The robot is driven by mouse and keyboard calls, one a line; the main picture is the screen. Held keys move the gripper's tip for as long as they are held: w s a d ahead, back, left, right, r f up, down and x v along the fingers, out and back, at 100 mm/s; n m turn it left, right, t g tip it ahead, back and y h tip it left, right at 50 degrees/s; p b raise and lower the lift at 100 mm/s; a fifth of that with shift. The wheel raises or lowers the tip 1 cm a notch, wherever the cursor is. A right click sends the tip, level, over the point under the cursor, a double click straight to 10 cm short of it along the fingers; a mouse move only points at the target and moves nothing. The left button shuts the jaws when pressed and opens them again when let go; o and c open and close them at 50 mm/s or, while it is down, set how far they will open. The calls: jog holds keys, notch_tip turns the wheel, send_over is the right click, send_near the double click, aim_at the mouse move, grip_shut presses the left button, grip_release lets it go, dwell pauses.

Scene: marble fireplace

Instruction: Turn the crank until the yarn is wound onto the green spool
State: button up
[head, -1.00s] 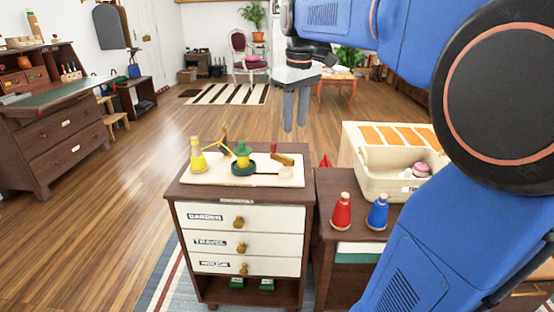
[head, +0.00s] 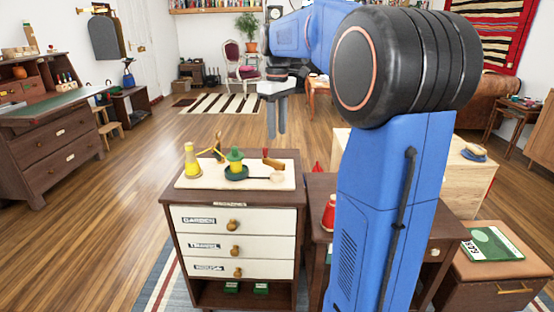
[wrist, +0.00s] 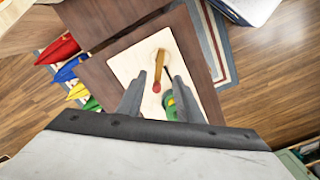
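A pale board (head: 203,184) lies on the drawer cabinet. On it stand a yellow yarn cone (head: 191,163), a wooden guide post (head: 218,143) and a green spool (head: 236,168) on a dark green base. A yellow strand runs from the post area toward the spool. The crank (head: 276,163) is a wooden bar with a red knob (head: 265,153) at the board's right. In the wrist view the crank bar (wrist: 160,62) and red knob (wrist: 156,87) show between my fingers; the spool (wrist: 171,107) is partly hidden by one. My gripper (head: 276,134) is open and empty, above and apart from the crank.
A side table (head: 319,188) stands right of the cabinet (head: 177,212). It bears a red cone (head: 329,215), partly covered by my arm; red (wrist: 58,50) and blue (wrist: 66,71) cones show in the wrist view. Open wooden floor (head: 120,205) lies left.

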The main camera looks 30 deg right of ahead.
aim_at(277, 161)
notch_tip(277, 161, down, 11)
jog(key=shift+f, duration=0.1)
dwell(0.3)
grip_shut()
